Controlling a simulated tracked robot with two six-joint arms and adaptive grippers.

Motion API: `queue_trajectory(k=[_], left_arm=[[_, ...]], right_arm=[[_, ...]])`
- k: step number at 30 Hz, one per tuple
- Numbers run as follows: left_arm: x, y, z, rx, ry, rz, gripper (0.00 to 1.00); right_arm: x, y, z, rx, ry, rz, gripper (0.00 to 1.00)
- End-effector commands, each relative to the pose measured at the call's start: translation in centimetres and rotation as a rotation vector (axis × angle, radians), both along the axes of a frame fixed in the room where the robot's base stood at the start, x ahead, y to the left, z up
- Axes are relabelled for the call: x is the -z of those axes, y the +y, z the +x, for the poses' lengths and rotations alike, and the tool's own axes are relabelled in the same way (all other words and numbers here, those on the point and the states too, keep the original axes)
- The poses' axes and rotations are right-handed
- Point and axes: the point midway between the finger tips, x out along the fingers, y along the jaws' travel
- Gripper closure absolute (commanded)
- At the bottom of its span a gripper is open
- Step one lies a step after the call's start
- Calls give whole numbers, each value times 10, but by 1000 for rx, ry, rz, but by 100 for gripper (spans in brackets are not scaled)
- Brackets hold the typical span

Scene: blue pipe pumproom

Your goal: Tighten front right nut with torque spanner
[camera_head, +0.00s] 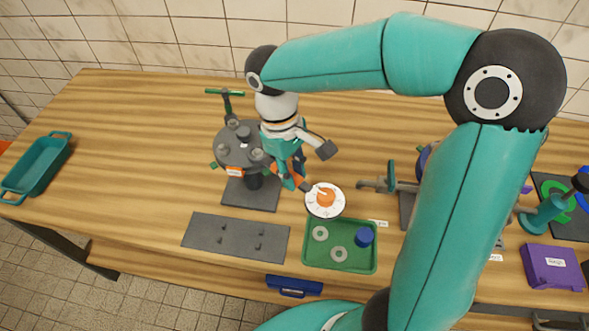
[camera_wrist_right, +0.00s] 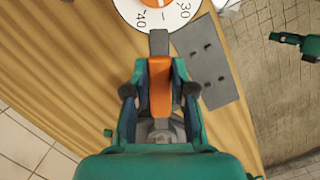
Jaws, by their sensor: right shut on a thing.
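My right gripper (camera_head: 292,180) points down just right of the round dark flange (camera_head: 231,156) on its stand. In the right wrist view the gripper (camera_wrist_right: 158,88) is shut on an orange handle with a dark grey end, which I take for the torque spanner (camera_wrist_right: 160,75). In the head view the spanner is mostly hidden by the gripper. Several nuts or bolt heads stand on the flange; the front right nut (camera_head: 257,155) is left of the gripper. The spanner looks apart from it. My left gripper is not in view.
A white dial with an orange knob (camera_head: 326,198) lies right of the gripper. A dark pegged plate (camera_head: 205,231) and a green tray (camera_head: 309,262) with two rings and a blue cap are in front. A purple box (camera_head: 553,267) stands right. The left table is mostly clear.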

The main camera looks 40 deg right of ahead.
Motion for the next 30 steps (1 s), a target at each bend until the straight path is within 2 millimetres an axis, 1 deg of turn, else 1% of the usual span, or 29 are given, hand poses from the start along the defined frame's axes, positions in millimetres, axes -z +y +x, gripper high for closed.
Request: queue_trajectory(k=[1, 13, 23, 30], left_arm=[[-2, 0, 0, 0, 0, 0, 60], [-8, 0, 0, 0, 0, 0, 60], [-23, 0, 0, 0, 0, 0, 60], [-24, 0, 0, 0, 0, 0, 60]], right_arm=[[-3, 2, 2, -4, -9, 7, 100], [-10, 3, 3, -4, -13, 8, 100], [-27, 2, 3, -4, -11, 6, 100], [-37, 2, 2, -3, -8, 4, 100]])
